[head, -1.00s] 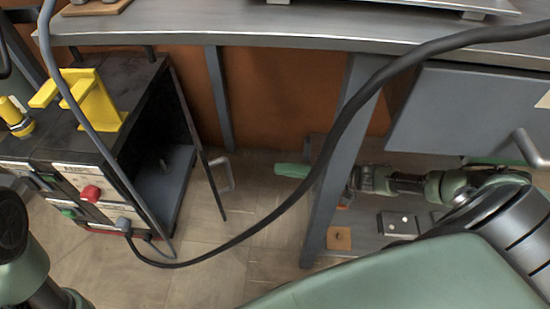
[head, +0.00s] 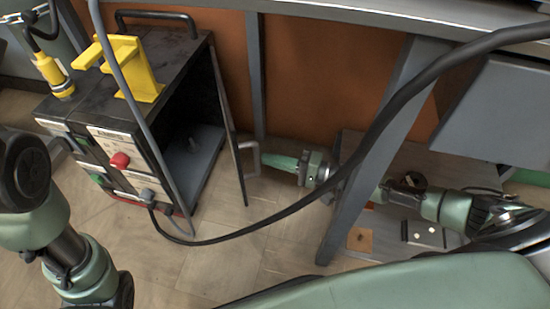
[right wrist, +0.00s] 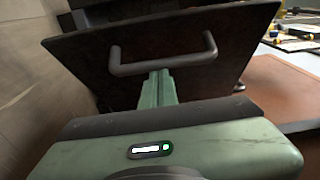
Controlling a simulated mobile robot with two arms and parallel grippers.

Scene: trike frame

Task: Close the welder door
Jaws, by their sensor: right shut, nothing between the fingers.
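The welder (head: 120,150) is a black box with a white control panel, at the left in the head view. Its door (head: 228,130) is a thin dark panel standing open on the right side, so the hollow inside shows. The door has a grey bar handle (head: 252,160). My right gripper (head: 272,160) is shut and empty, with its tips close to the handle. In the right wrist view, the door (right wrist: 85,60) and handle (right wrist: 165,67) lie straight ahead, and the shut fingers (right wrist: 157,88) point at the handle's middle. Whether they touch cannot be told. My left gripper is not in view.
A dark cable (head: 370,140) hangs across the head view to the welder's front. A table leg (head: 375,160) stands in front of my right arm. A yellow bracket (head: 130,75) sits on the welder. Tiled floor (head: 190,270) is clear beside it.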

